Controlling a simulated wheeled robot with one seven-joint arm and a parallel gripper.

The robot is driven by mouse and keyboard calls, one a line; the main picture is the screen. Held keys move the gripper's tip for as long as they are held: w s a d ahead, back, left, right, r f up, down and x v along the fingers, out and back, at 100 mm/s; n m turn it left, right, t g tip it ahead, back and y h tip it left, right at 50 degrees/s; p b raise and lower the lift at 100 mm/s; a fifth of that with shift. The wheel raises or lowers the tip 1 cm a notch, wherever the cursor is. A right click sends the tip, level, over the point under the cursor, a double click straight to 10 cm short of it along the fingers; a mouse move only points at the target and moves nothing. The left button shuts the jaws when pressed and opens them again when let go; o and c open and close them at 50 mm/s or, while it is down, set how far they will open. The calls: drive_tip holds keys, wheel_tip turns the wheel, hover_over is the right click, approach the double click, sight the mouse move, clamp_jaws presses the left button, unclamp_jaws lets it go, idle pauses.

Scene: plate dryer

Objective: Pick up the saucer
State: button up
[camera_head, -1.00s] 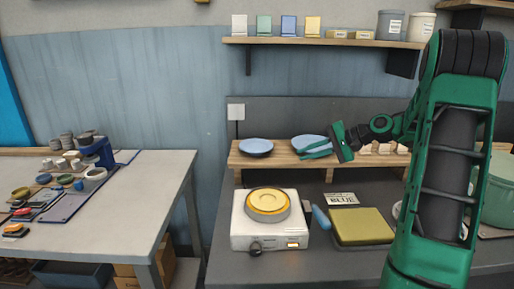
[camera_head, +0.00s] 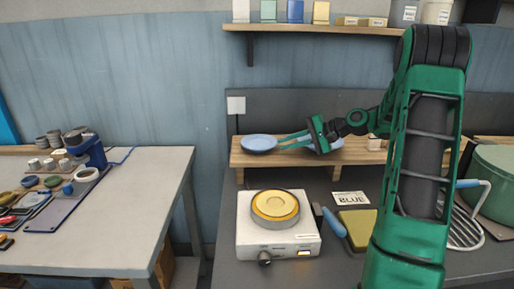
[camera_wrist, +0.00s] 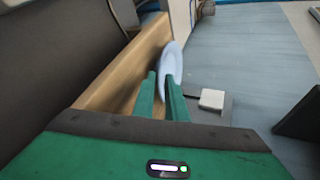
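A light blue saucer (camera_head: 259,143) lies on the left part of a raised wooden shelf (camera_head: 245,160) in the head view. My gripper (camera_head: 279,142) reaches in from the right, with its fingertips at the saucer's right edge. In the wrist view the saucer (camera_wrist: 173,58) shows nearly edge-on, just beyond and partly behind the fingers. The gripper (camera_wrist: 162,85) is open, with a narrow gap between its fingers; I cannot tell whether the rim is inside that gap. A second blue saucer (camera_head: 337,144) is mostly hidden behind my gripper.
Below the shelf stand a white appliance (camera_head: 270,236) with a yellow round top, a card marked BLUE (camera_head: 351,198) and a yellow-green block (camera_head: 358,226). A green pot (camera_head: 497,184) is at the right. A wall shelf (camera_head: 310,29) runs above. A cluttered table (camera_head: 130,215) stands left.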

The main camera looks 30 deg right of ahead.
sight(274, 147)
drive_tip(key=shift+x, duration=2.6)
clamp_jaws()
